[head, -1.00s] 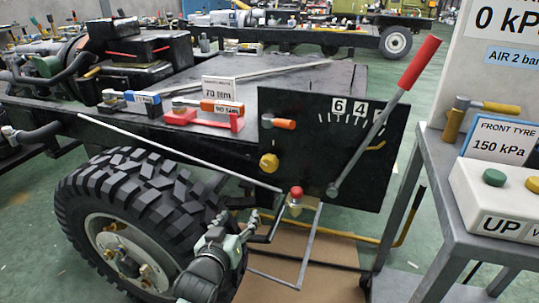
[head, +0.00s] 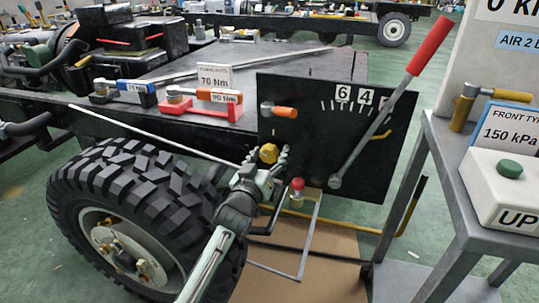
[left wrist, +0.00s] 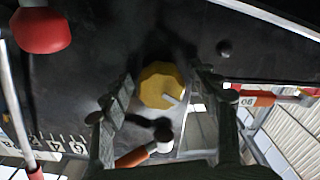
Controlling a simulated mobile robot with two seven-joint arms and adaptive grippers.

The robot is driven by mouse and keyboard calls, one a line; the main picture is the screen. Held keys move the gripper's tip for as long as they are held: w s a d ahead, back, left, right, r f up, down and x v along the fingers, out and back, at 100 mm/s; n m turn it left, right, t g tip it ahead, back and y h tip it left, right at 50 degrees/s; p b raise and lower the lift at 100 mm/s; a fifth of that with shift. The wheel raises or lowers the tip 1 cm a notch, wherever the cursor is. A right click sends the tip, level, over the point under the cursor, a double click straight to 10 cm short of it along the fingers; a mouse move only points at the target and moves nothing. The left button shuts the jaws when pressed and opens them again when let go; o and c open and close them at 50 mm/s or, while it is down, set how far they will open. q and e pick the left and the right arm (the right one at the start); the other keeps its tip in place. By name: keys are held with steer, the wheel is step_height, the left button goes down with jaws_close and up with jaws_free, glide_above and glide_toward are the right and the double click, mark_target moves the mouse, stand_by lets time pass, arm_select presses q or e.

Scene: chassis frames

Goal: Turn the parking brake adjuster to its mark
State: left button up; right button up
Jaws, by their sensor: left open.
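The yellow faceted knob (head: 268,153), which looks like the adjuster, sits on the lower left of the black panel (head: 300,170). In the left wrist view the knob (left wrist: 158,83) has a short pale pointer (left wrist: 172,99) on its face. I cannot make out its target mark. My left gripper (head: 267,158) is open in front of the knob, one finger on each side. In the left wrist view the fingers (left wrist: 162,92) flank the knob with gaps visible. My right gripper is not in view.
A red-handled lever (head: 428,46) with a numbered scale (head: 355,98) and an orange-handled lever (head: 283,112) are on the panel. The tyre (head: 130,190) is left; a grey cart (head: 450,180) is right.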

arm_select(q)
steer(key=shift+c, duration=0.4)
steer(key=c, duration=1.1)
